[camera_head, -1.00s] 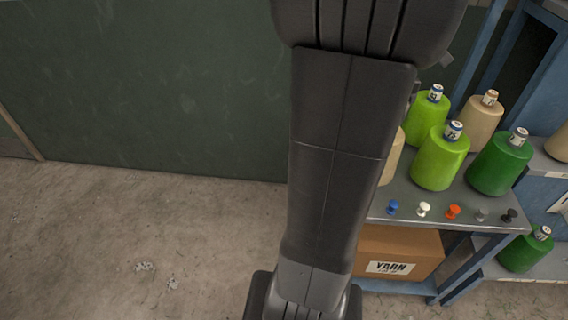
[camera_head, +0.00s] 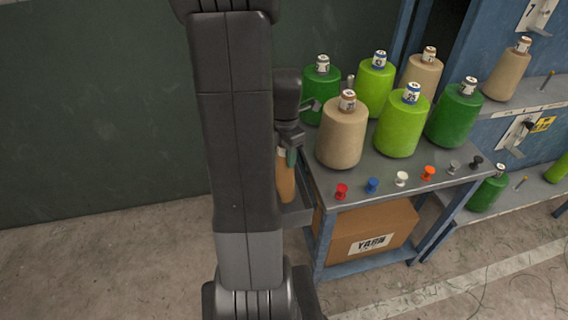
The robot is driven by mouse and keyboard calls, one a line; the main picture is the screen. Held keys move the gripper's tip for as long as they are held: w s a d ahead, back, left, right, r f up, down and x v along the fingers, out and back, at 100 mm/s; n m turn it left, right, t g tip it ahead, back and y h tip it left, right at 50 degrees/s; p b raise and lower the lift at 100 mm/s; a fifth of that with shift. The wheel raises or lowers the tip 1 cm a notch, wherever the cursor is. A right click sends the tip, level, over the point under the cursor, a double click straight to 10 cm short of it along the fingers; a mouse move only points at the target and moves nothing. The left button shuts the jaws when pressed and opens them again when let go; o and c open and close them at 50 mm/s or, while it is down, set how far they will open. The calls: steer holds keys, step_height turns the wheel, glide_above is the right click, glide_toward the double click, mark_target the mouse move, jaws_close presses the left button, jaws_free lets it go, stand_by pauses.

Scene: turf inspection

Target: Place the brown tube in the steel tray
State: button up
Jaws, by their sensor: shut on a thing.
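My gripper (camera_head: 290,142) is left of the yarn table, pointing down, partly hidden by my arm. It is shut on the upper end of the brown tube (camera_head: 287,184), which hangs roughly upright below it. A grey steel tray (camera_head: 297,216) shows at the table's left side, just below and beside the tube. The tube's lower end appears to be at the tray, but I cannot tell whether it touches it. My arm hides the tray's left part.
Green, lime and beige yarn cones (camera_head: 342,135) stand on the metal table (camera_head: 340,186). Several coloured pegs (camera_head: 372,186) line its front edge. A cardboard yarn box (camera_head: 366,238) sits underneath. Blue shelving (camera_head: 535,120) stands at right; the floor at left is clear.

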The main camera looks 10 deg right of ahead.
steer(key=shift+f, duration=1.85)
steer(key=shift+f, duration=0.2)
steer(key=o, duration=1.2)
steer(key=shift+r, duration=0.1)
step_height(320, 180, up, 12)
steer(key=shift+r+p, duration=0.15)
steer(key=shift+p, duration=0.15)
